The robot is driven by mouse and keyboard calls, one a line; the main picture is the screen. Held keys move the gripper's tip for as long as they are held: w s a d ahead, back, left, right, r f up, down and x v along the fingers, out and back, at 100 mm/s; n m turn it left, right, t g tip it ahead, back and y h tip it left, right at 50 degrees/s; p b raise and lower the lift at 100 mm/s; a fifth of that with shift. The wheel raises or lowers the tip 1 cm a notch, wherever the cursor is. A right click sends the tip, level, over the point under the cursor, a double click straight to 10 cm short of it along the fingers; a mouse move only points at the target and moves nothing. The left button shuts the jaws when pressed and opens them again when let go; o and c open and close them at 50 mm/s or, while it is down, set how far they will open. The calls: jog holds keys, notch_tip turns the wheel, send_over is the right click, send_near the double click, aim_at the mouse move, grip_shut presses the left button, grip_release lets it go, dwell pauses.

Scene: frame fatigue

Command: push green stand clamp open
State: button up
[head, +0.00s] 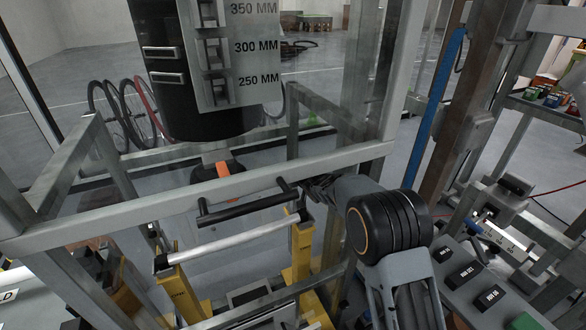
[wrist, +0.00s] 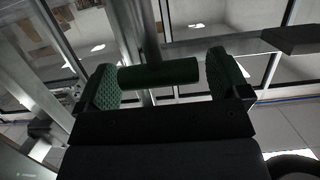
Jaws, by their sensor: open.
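A dark green bar (wrist: 158,74) lies crosswise in the wrist view, at the end of a grey rod (wrist: 143,30); it looks like the handle of the green stand clamp. My gripper (wrist: 163,64) is open, with one green-padded finger at each end of the bar. The bar is between the fingers; I cannot tell whether it touches either pad. In the head view my gripper (head: 320,186) is a small dark shape at the frame's crossbar, mostly hidden. The green clamp is not clearly visible there.
A grey metal frame (head: 160,205) with a black handle (head: 246,208) crosses the head view close to my arm. Yellow posts (head: 302,250) stand below it. A black cylinder (head: 160,70) with a height scale (head: 235,55) hangs behind. Labelled dark boxes (head: 462,274) are at right.

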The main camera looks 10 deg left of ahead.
jog(key=p+v, duration=0.1)
jog(key=v, duration=1.2)
jog(key=shift+s+d+p, duration=0.2)
jog(key=shift+s+p, duration=0.1)
jog(key=shift+p, duration=0.05)
jog(key=shift+r, duration=0.1)
jog(key=shift+c, duration=0.2)
